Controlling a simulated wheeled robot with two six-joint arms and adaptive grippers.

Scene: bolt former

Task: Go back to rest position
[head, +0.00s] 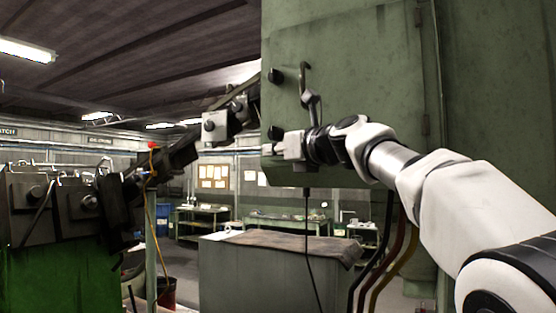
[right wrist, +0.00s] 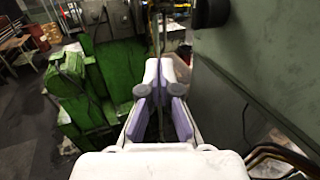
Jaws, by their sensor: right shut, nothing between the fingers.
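My right arm comes in from the right in the head view, in front of a large green cabinet (head: 350,60). My right gripper (head: 272,150) is near the cabinet's lower left edge, beside a dark knob. In the right wrist view the right gripper (right wrist: 160,70) has its pale fingers together with nothing held between them. A grey cabinet face fills the right side of that view, apart from the fingers. I cannot tell how close the gripper is to the knob in depth. My left gripper is not in view.
A bent dark handle (head: 306,82) and knobs sit on the cabinet front. A green machine (head: 60,275) with dark blocks stands at the left. A cloth-covered cabinet (head: 270,270) stands below my right arm, with cables hanging beside it. Workbenches stand far behind.

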